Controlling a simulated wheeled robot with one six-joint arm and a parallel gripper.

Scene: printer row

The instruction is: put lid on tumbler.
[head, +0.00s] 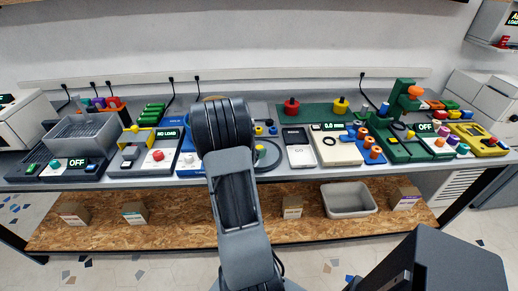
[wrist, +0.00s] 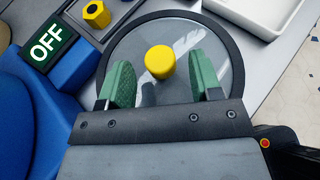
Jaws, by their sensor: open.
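A round lid (wrist: 217,38) with a clear grey disc, dark rim and yellow knob (wrist: 160,61) appears to lie flat on the grey tabletop in the wrist view. It also shows in the head view (head: 268,160), partly behind my arm. My gripper (wrist: 162,76) is open, its two green fingers on either side of the knob in the picture; I see no contact. What seems to be the tumbler, a rounded blue body (wrist: 28,125), is cut off at the left of the wrist view. In the head view my arm hides most of it.
A blue unit with an OFF display (wrist: 47,42) stands close left of the lid, with a yellow hexagonal piece (wrist: 97,13) behind. A white tray (wrist: 262,12) lies close right. The bench (head: 180,180) is crowded with devices on both sides.

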